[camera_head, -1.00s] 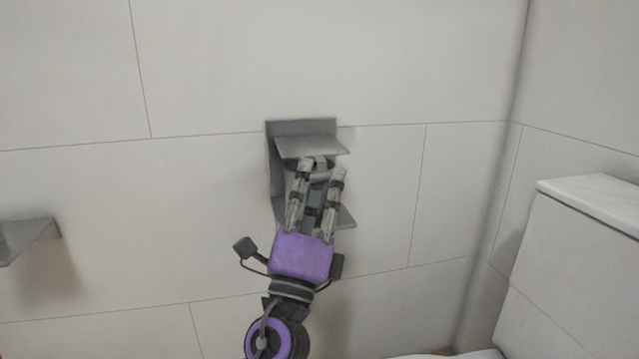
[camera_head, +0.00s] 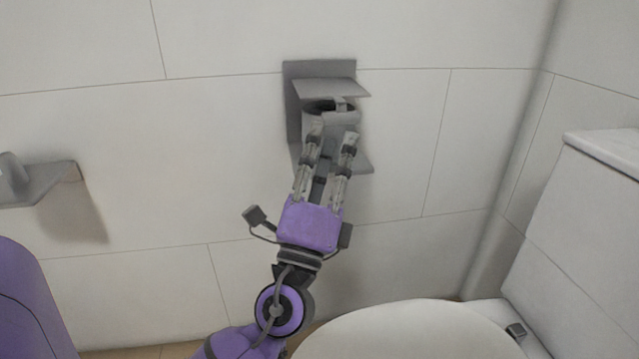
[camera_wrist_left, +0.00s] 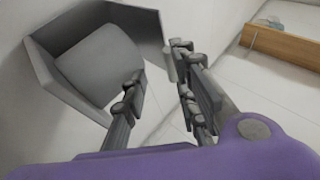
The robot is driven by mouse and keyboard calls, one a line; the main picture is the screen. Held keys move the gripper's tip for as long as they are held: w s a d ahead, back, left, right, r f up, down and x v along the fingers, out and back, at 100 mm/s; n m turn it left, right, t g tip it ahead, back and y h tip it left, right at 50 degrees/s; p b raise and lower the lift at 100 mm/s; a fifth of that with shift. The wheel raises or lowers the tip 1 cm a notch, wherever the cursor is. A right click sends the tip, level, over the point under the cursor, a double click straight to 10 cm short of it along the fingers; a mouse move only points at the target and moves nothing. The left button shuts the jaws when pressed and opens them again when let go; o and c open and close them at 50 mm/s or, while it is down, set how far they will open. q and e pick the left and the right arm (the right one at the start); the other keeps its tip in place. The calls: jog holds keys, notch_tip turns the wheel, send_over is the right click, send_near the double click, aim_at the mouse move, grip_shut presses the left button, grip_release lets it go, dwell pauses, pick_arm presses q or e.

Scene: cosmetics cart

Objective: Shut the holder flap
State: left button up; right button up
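The grey holder (camera_head: 292,92) is fixed to the tiled wall, with its grey flap (camera_head: 330,88) sticking out at the top, raised above a grey roll (camera_head: 328,116). My left gripper (camera_head: 333,135) is in front of the holder, below the flap and apart from it. Its two fingers are spread, with nothing visible between them. Its fingers overlap the lower part of the roll in the head view; I cannot tell whether they touch it. In the left wrist view the holder (camera_wrist_left: 45,68) is at upper left, beside the open fingers (camera_wrist_left: 158,80). My right gripper is not in view.
A grey wall shelf (camera_head: 45,183) is at the left. A white toilet seat or lid (camera_head: 405,335) and tank (camera_head: 590,230) stand at lower right. The left wrist view shows a wooden ledge (camera_wrist_left: 285,48) at upper right. The wall around the holder is clear.

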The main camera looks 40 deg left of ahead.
pick_arm(q)
jog(key=v, duration=0.8)
jog(key=shift+s+d, duration=0.15)
jog(key=shift+s, duration=0.05)
